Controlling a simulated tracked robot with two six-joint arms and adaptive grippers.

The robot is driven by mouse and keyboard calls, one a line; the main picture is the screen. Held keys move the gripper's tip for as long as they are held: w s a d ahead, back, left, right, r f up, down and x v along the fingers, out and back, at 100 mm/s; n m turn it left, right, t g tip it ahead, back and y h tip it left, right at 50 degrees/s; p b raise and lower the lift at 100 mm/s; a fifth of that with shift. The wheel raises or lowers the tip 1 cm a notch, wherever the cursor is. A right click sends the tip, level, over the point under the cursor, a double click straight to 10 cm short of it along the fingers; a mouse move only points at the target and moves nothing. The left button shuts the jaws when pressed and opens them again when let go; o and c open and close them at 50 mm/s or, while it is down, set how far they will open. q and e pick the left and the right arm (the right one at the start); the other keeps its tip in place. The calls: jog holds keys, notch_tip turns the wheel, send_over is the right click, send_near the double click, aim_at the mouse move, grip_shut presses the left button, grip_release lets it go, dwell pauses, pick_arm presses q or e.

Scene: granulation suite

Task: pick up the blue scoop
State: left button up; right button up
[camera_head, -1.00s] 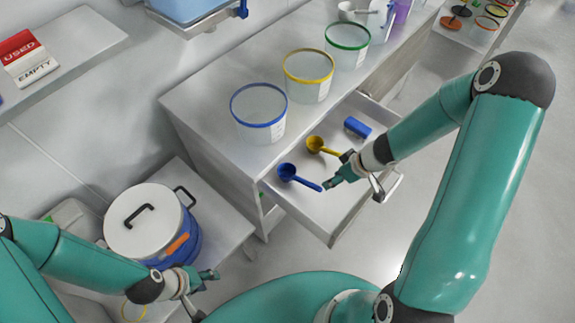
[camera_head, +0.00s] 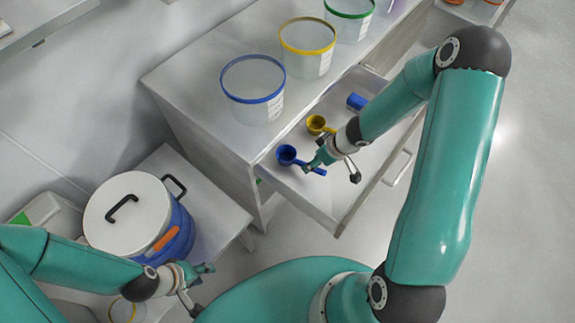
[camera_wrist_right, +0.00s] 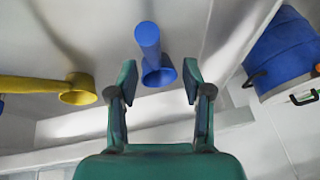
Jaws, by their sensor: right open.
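The blue scoop (camera_head: 287,155) lies in the open drawer (camera_head: 338,222), its handle toward the right. My right gripper (camera_head: 318,162) is over its handle, which is partly hidden by the fingers in the head view. In the right wrist view, the blue scoop (camera_wrist_right: 150,45) shows between and beyond the two spread fingers of my right gripper (camera_wrist_right: 158,76), which is open and empty. My left gripper (camera_head: 203,276) is in front of the blue pot, away from the drawer; its finger gap is not clear.
A yellow scoop (camera_head: 317,124) and a blue block (camera_head: 356,101) lie further back in the drawer. Tubs with blue (camera_head: 252,100), yellow (camera_head: 307,60) and green (camera_head: 350,20) rims stand on the counter. A white-lidded blue pot (camera_head: 175,240) stands at left. The drawer's front wall is close to my right arm.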

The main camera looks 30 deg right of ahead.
aim_at(301, 163)
jog(key=b+x, duration=0.2)
jog(key=x, duration=0.1)
jog(key=d+b+x, duration=0.1)
jog(key=x, duration=0.1)
jog(key=shift+f+b, duration=0.25)
jog(key=shift+b, duration=0.1)
jog(key=shift+w+a+f, duration=0.1)
jog(key=shift+a+f, duration=0.15)
grip_shut()
